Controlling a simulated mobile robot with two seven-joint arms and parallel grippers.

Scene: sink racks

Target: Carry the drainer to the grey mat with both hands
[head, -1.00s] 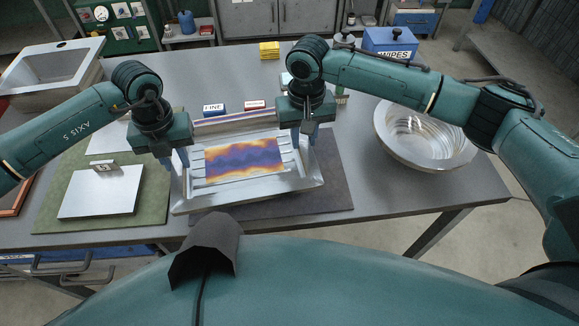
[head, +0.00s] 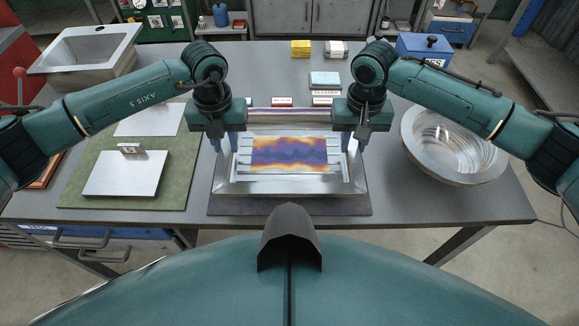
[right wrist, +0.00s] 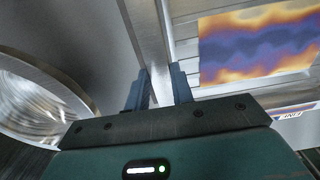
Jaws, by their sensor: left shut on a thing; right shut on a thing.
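The drainer (head: 290,188) is a shiny metal tray with slats and an orange, yellow and violet patterned panel (head: 289,153). It is level and squarely over the dark grey mat (head: 218,207), whose margins show around it. I cannot tell whether it touches the mat. My left gripper (head: 226,143) is shut on the drainer's left side. My right gripper (head: 351,141) is shut on its right side. In the right wrist view, the fingers of my right gripper (right wrist: 158,90) close on the drainer's edge (right wrist: 150,40).
A green mat (head: 75,195) with metal plates lies to the left. A round metal basin (head: 455,145) stands close on the right. Small boxes, a yellow stack (head: 300,48) and a blue wipes box (head: 425,48) stand behind. A rectangular sink (head: 85,58) is at the back left.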

